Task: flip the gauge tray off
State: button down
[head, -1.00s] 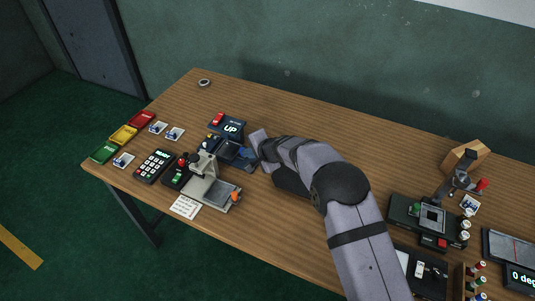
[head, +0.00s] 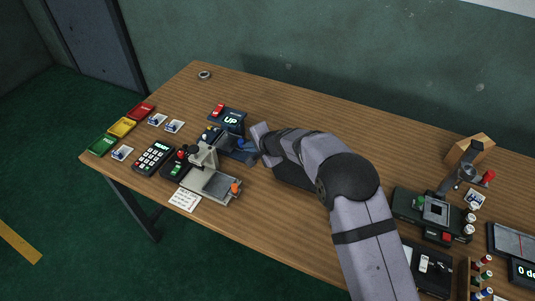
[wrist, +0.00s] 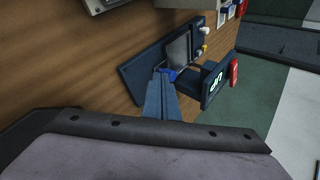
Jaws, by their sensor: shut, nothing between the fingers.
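The gauge tray appears to be the dark blue device (head: 238,155) left of centre on the table. Its display (head: 233,120) reads "UP", and a red switch (head: 217,110) sits beside the display at the back. The wrist view shows the device's blue base (wrist: 142,75), the display (wrist: 213,88) and the red switch (wrist: 234,72). My gripper (wrist: 166,76) is shut and empty, its blue fingertips over the device, short of the display and switch. Whether the tips touch it is unclear. In the head view my gripper (head: 246,146) reaches in from the right.
A metal stand with a flat plate (head: 212,185) is just in front of the device. A keypad (head: 154,158), cards and red, yellow and green trays (head: 122,127) lie left. A press-like device (head: 435,210) stands far right. The table behind my arm is clear.

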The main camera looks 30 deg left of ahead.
jog(key=shift+s+d+f+b, duration=0.15)
jog(key=shift+d+b, duration=0.2)
jog(key=shift+b, duration=0.25)
jog(key=shift+s+d+f+b, duration=0.15)
jog(key=shift+d+b, duration=0.2)
jog(key=shift+b, duration=0.2)
jog(key=b+v, duration=0.2)
jog(key=v, duration=0.9)
jog(key=s+d+r+n+g+h+p, duration=0.1)
jog(key=s+d+h+p, duration=0.15)
jog(key=d, duration=0.75)
jog(key=s+d+r+n+h+p, duration=0.1)
jog(key=s+d+r+n+p, duration=0.15)
jog(key=d, duration=0.65)
jog(key=s+d+n+g+h+p, duration=0.1)
jog(key=s+d+h+p, duration=0.1)
jog(key=s+d, duration=0.6)
jog(key=s+d+n+g+h+p, duration=0.1)
jog(key=s+d+g+h+p, duration=0.1)
jog(key=s+d, duration=0.7)
jog(key=d+h+p, duration=0.1)
jog(key=d, duration=0.4)
jog(key=shift+d, duration=0.35)
jog(key=shift+r, duration=0.1)
